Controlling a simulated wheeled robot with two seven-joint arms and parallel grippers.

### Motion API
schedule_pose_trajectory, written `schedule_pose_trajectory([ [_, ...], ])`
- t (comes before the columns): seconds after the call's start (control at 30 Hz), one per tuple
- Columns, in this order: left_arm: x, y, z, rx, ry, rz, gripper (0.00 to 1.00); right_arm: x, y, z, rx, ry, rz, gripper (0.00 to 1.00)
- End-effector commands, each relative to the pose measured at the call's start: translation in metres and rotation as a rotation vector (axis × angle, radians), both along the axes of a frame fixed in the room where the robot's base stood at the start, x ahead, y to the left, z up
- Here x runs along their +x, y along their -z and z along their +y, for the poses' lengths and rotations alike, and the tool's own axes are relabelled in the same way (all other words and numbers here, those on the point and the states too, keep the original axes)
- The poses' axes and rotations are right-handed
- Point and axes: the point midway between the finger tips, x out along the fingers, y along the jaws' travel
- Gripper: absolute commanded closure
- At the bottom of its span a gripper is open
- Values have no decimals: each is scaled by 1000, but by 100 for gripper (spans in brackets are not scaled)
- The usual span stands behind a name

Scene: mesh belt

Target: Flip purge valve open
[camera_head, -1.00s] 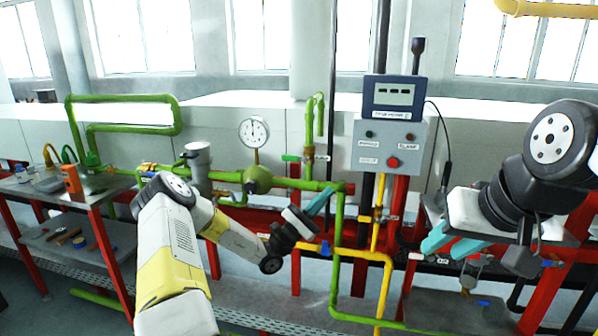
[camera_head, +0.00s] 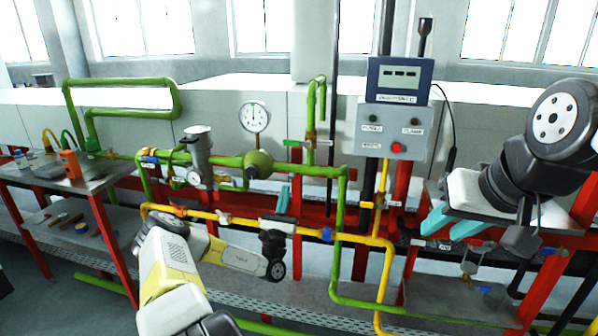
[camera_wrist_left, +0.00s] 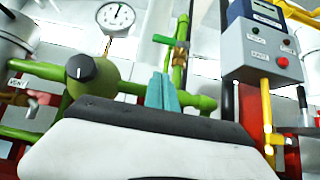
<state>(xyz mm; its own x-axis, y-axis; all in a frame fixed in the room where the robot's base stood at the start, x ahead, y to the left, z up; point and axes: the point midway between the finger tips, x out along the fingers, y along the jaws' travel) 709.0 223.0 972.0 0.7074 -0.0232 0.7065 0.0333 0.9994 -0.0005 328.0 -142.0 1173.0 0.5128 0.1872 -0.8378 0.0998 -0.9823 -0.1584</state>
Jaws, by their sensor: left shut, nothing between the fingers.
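I cannot read a purge label. A valve with a brass body (camera_head: 310,146) and green lever (camera_head: 293,143) sits on the vertical green pipe right of the gauge. Its lever sticks out left, across the pipe. In the left wrist view, the lever (camera_wrist_left: 166,40) is above and beyond my fingers. My left gripper (camera_head: 283,197) is shut and empty, its teal fingers pointing up, below the valve and apart from it. Its fingertips also show in the left wrist view (camera_wrist_left: 161,78). My right gripper (camera_head: 451,225) is open and empty at the right.
A gauge (camera_head: 254,117) and a round green fitting (camera_head: 259,164) are left of the valve. A control box (camera_head: 391,130) is to its right. Green pipes and a yellow pipe (camera_head: 360,240) run close around my left gripper. A tool table (camera_head: 110,182) stands at far left.

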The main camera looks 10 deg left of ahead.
Motion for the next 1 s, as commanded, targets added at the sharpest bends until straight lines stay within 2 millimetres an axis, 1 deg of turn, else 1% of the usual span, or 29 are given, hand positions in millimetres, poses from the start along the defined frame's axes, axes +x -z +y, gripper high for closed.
schedule_pose_trajectory([
  [0.17,20,-22,-1,4,0,-4,100,0,0,0,0,0,0,64],
  [0.4,58,-59,-3,2,1,-4,100,0,0,0,0,0,0,64],
  [0.47,65,-67,-3,3,1,-4,100,0,0,0,0,0,0,64],
  [0.6,66,-89,-3,1,3,-3,100,0,0,0,0,0,0,64],
  [0.7,66,-99,-3,1,1,-2,100,0,0,0,0,0,0,64],
  [0.83,66,-105,-3,1,1,-1,100,0,0,0,0,0,0,64],
  [1.0,66,-106,-3,1,1,0,100,0,0,0,0,0,0,64],
])
